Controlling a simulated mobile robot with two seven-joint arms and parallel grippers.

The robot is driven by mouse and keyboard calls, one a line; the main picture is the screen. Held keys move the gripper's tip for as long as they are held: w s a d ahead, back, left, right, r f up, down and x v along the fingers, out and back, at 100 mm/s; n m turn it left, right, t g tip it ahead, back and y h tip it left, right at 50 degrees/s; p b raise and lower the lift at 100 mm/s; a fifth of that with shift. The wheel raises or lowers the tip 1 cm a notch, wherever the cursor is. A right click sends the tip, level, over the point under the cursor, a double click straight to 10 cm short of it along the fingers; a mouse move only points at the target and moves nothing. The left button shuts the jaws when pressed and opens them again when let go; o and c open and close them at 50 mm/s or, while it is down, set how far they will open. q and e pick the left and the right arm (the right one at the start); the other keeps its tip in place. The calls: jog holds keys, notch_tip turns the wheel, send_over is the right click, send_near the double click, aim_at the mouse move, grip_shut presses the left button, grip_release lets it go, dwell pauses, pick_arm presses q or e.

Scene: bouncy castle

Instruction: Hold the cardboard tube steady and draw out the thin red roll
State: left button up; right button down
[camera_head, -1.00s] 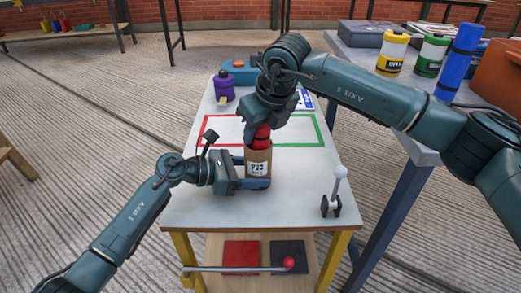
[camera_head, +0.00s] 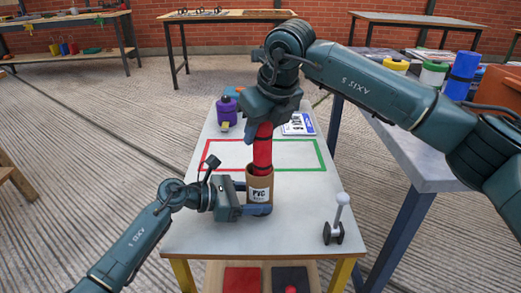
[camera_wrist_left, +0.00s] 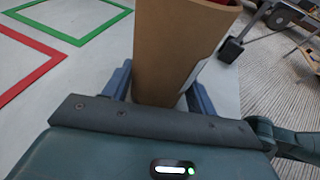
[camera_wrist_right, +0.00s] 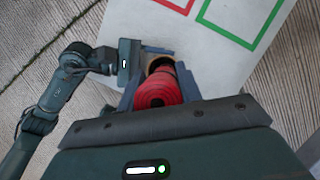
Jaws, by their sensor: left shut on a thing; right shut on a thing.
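The brown cardboard tube (camera_head: 260,188) stands upright on the small white table, with a white label reading PVC. My left gripper (camera_head: 256,210) is shut around its lower part; in the left wrist view the tube (camera_wrist_left: 178,55) sits between the two fingers (camera_wrist_left: 160,95). The thin red roll (camera_head: 263,148) rises out of the tube's top, upright, its lower end hidden inside. My right gripper (camera_head: 268,118) is above the tube, shut on the roll's upper part. In the right wrist view the red roll (camera_wrist_right: 158,90) lies between the fingers (camera_wrist_right: 160,85).
Red and green outlined rectangles (camera_head: 300,141) mark the table behind the tube. A purple container (camera_head: 227,110) and a white card (camera_head: 299,124) stand farther back. A lever with a white ball knob (camera_head: 342,198) is at the front right. A side table (camera_head: 430,160) stands on the right.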

jog(key=shift+r, duration=1.8)
pick_arm(q)
jog(key=o, duration=0.9)
jog(key=shift+c, duration=0.2)
